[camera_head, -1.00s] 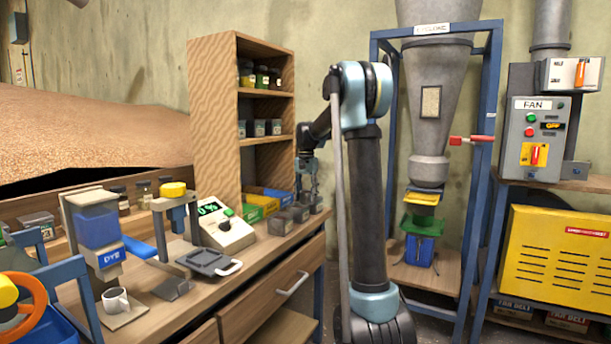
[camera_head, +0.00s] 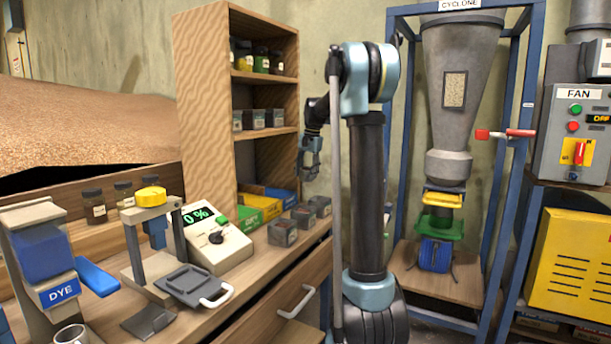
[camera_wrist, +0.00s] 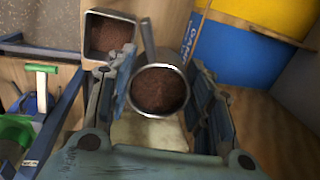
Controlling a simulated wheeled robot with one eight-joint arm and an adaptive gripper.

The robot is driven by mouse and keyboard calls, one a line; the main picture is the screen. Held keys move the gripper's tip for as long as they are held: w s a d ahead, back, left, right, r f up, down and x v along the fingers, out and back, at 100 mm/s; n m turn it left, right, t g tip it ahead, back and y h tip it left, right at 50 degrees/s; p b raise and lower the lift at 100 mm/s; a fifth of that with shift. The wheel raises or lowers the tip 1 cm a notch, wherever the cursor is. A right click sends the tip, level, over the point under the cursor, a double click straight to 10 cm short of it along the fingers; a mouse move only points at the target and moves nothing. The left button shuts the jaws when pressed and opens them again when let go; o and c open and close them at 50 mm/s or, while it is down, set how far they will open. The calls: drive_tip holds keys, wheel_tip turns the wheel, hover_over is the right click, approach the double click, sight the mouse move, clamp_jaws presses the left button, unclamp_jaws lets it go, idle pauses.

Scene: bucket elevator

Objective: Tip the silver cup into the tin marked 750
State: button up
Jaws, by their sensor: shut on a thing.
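The silver cup (camera_wrist: 158,92) is in my gripper (camera_wrist: 160,84), between the two fingers in the wrist view. It is full of reddish-brown grain, and its mouth faces the camera. A square grey tin (camera_wrist: 109,35) holding similar grain lies just beyond it to the upper left; no number shows there. In the head view my gripper (camera_head: 311,165) hangs over the back end of the bench. Three grey tins stand below it: a near one (camera_head: 283,231), a middle one (camera_head: 303,216) and a far one (camera_head: 320,206). Their marks are too small to read.
A scale reading 0% (camera_head: 218,238) and a clamp with a yellow knob (camera_head: 151,197) stand on the bench. Yellow and blue boxes (camera_head: 260,205) lie behind the tins. The wooden shelf (camera_head: 265,137) rises close to my gripper. The cyclone frame (camera_head: 400,200) stands right of my arm.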

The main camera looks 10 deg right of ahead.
drive_tip(key=shift+t+y, duration=0.4)
drive_tip(key=shift+y, duration=0.1)
drive_tip(key=shift+s+d+f, duration=0.25)
drive_tip(key=shift+d+f, duration=0.1)
drive_tip(key=shift+f, duration=0.25)
drive_tip(key=shift+s+d+f, duration=0.25)
drive_tip(key=shift+d+f, duration=0.05)
drive_tip(key=shift+f, duration=0.3)
drive_tip(key=shift+s+d+f, duration=0.25)
drive_tip(key=shift+d+f, duration=0.1)
drive_tip(key=shift+f, duration=0.25)
drive_tip(key=shift+s, duration=0.3)
drive_tip(key=shift+d, duration=0.1)
